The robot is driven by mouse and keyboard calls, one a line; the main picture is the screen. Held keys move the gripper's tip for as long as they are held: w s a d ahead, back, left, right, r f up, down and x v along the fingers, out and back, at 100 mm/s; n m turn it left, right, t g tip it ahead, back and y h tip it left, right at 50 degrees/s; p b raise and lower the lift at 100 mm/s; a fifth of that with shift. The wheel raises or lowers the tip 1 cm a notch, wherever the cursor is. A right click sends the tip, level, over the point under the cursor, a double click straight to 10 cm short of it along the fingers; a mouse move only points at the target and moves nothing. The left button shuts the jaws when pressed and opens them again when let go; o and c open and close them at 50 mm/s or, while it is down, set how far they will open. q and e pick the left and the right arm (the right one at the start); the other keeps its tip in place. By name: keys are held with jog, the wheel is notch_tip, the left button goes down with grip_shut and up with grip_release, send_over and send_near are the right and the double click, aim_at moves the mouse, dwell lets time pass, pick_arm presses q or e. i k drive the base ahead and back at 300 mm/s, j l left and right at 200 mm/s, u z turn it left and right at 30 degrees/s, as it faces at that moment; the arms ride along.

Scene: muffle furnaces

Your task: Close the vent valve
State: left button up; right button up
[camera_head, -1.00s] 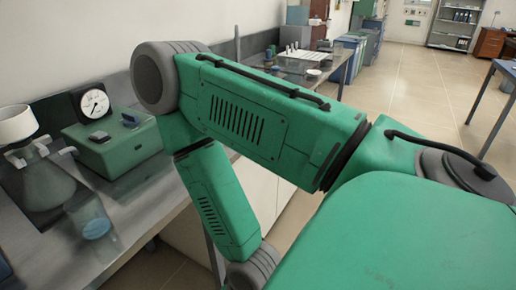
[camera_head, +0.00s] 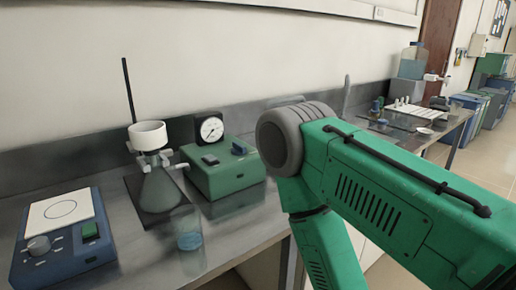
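A green box (camera_head: 225,172) with a round white dial gauge (camera_head: 212,129) stands on the bench at the centre. A small dark blue part (camera_head: 241,148) and a black part (camera_head: 210,160) sit on its top; I cannot tell whether either is the vent valve. Left of it, a conical flask (camera_head: 160,188) carries a white funnel (camera_head: 148,135), with pale grey fittings at its neck. Their setting cannot be read. My green arm crosses the right side, its grey joint close to the box's right side in the picture. Neither gripper shows.
A blue hotplate (camera_head: 62,245) with a knob stands at the left. A beaker of blue liquid (camera_head: 188,230) stands near the bench's front. A white rack (camera_head: 412,109) and a large bottle (camera_head: 411,62) stand farther right. Bare bench lies between hotplate and flask.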

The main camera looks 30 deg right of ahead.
aim_at(239, 149)
jog(key=z, duration=0.8)
jog(key=k+j+z, duration=0.15)
jog(key=k+j, duration=0.05)
jog(key=k, duration=0.05)
